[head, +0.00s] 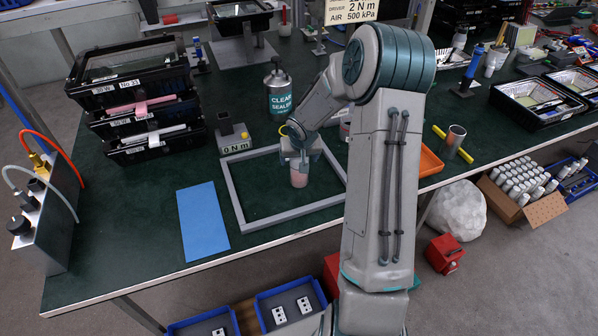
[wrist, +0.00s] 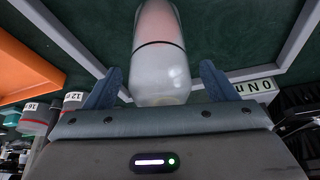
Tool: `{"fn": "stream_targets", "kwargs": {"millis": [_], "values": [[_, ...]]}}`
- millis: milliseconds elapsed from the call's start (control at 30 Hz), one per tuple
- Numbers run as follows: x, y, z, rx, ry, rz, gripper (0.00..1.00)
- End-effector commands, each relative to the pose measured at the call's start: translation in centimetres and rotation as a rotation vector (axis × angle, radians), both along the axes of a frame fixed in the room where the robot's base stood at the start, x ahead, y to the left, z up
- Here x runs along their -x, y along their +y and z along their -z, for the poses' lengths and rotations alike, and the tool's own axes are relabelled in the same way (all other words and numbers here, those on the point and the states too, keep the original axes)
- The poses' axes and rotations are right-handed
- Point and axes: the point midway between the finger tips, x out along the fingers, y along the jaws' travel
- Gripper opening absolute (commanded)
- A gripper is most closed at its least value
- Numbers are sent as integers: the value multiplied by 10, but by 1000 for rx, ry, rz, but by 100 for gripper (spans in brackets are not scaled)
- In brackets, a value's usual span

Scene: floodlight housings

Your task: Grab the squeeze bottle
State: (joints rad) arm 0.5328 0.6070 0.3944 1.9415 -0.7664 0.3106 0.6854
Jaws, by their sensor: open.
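The squeeze bottle (head: 299,178) is pale and translucent with pinkish contents. It stands inside the grey frame on the green table, its upper part hidden by my gripper in the head view. In the wrist view the bottle (wrist: 160,60) has a dark line around it and runs out of the top of the picture. My gripper (head: 299,158) is over the bottle. In the wrist view my gripper (wrist: 159,84) is open, with one blue finger on each side of the bottle and a visible gap on both sides.
The grey frame (head: 237,203) surrounds the bottle. A blue mat (head: 202,220) lies to its left. A torque block (head: 233,138) and a sealer can (head: 279,90) stand behind. Stacked black trays (head: 135,95) are at left. An orange tray (head: 430,162) is right of my arm.

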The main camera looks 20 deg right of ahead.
Motion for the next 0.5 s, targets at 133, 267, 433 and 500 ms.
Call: {"fn": "stream_targets", "kwargs": {"millis": [133, 267, 433, 500], "values": [[0, 0, 0, 0, 0, 0, 43], [0, 0, 0, 0, 0, 0, 7], [0, 0, -1, 0, -1, 0, 0], [0, 0, -1, 0, -1, 0, 0]]}}
